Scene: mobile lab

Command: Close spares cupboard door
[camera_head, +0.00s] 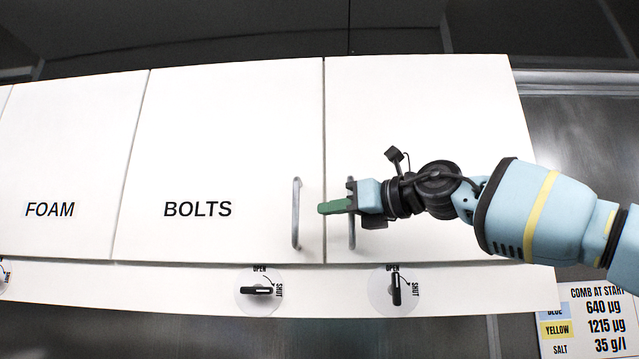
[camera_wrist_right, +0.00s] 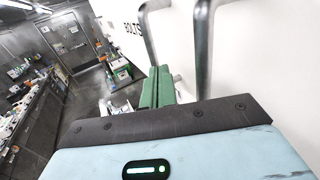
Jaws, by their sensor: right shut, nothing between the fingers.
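No SPARES label shows. My arm covers part of the rightmost white door (camera_head: 430,110), and no label shows on the rest of it. This door looks flush, or nearly so, with the BOLTS door (camera_head: 220,130). My right gripper (camera_head: 335,206) is shut and empty, its green fingers pointing left across the rightmost door's handle (camera_head: 351,235). I cannot tell whether it touches the handle. In the wrist view the green fingers (camera_wrist_right: 157,88) lie together, with metal handles (camera_wrist_right: 151,35) close beside the white front. My left gripper is not in view.
The BOLTS door has its own handle (camera_head: 296,213), close left of my fingertips. The FOAM door (camera_head: 60,150) is farther left. Below, one black knob (camera_head: 258,290) lies sideways and another (camera_head: 397,288) stands upright, near OPEN and SHUT marks. A printed sign (camera_head: 590,320) is lower right.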

